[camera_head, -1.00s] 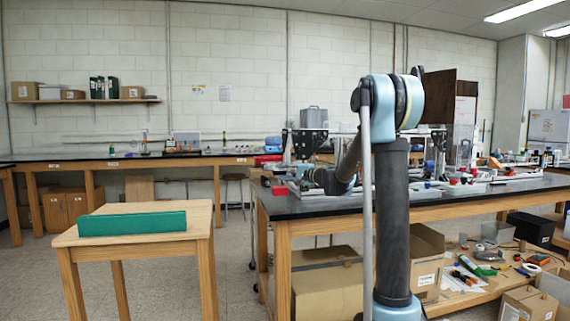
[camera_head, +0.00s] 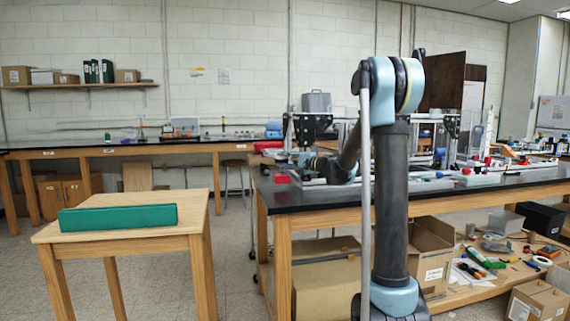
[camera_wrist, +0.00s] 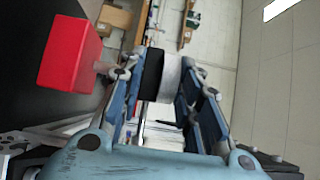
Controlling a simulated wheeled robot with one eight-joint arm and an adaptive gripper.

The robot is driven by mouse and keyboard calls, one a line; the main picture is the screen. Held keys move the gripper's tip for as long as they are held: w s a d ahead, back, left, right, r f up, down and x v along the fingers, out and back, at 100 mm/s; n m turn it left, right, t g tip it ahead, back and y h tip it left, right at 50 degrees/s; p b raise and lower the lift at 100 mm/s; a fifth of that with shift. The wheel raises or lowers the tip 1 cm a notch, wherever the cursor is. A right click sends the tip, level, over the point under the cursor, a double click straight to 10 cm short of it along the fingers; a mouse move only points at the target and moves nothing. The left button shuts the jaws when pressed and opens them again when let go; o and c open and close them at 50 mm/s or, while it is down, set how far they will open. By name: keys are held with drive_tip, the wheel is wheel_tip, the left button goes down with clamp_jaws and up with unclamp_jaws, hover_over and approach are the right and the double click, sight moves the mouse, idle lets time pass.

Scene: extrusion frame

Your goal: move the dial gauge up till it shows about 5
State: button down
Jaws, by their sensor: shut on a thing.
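In the wrist view my gripper (camera_wrist: 165,95) is shut on a short round body with a black part and a white part. This appears to be the dial gauge (camera_wrist: 172,76), seen edge-on, so its face and reading are hidden. A thin pale rod (camera_wrist: 143,113) shows below it between the fingers. In the head view my gripper is small and partly lost among the bench items, at the end of my forearm. I cannot make out the gauge there.
A red block (camera_wrist: 73,53) is close on the left in the wrist view. The black-topped bench (camera_head: 440,203) carries a metal frame and many small items. A wooden table (camera_head: 125,232) with a green block (camera_head: 117,219) stands at left, with open floor around it.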

drive_tip(key=shift+f, duration=0.15)
drive_tip(key=shift+d+f, duration=0.1)
drive_tip(key=shift+f, duration=1.05)
